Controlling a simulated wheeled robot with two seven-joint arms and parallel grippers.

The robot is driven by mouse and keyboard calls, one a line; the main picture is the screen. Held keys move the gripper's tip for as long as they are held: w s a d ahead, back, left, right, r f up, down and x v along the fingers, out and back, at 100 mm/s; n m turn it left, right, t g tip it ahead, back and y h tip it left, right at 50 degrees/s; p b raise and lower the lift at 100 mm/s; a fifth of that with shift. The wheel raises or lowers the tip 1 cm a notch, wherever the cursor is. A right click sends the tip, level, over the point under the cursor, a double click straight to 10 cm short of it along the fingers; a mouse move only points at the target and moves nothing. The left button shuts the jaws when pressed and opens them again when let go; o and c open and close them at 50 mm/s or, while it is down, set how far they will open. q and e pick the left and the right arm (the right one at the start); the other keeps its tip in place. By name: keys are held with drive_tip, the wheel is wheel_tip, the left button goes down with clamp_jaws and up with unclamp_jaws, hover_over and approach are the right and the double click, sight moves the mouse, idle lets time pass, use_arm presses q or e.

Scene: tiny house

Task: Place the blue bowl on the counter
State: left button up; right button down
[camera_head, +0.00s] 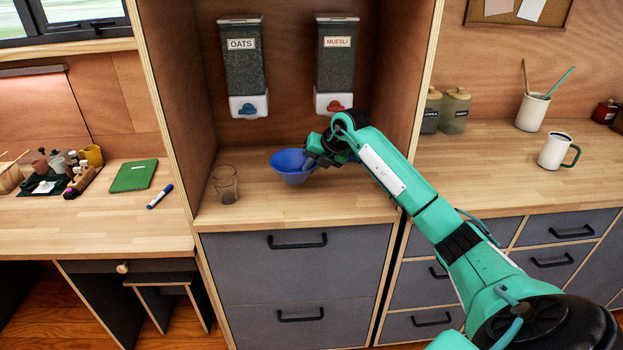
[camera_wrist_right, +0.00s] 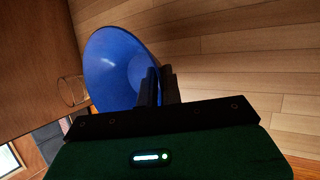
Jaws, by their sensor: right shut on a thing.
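The blue bowl (camera_head: 289,168) is at the wooden counter (camera_head: 270,208) in the alcove, below and between the two dispensers. It looks roughly upright; I cannot tell whether its base touches the counter. My right gripper (camera_head: 318,155) reaches in from the right and is shut on the bowl's right rim. In the right wrist view the bowl (camera_wrist_right: 115,68) fills the upper left, its rim between the two dark fingers (camera_wrist_right: 158,88). The bowl's right edge is partly hidden by the gripper in the head view. My left gripper is not in view.
A clear glass (camera_head: 225,184) stands left of the bowl. Oats (camera_head: 243,65) and muesli (camera_head: 336,62) dispensers hang above. A side panel (camera_head: 405,90) separates the alcove from the right counter with a white mug (camera_head: 555,151). The alcove's front counter is clear.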

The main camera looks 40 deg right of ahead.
drive_tip(key=shift+f, duration=0.55)
wheel_tip(320, 180, down, 4)
drive_tip(key=shift+r, duration=0.25)
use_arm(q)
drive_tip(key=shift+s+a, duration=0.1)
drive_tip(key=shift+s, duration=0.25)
use_arm(e)
drive_tip(key=c, duration=1.8)
unclamp_jaws()
drive_tip(key=shift+c, duration=0.2)
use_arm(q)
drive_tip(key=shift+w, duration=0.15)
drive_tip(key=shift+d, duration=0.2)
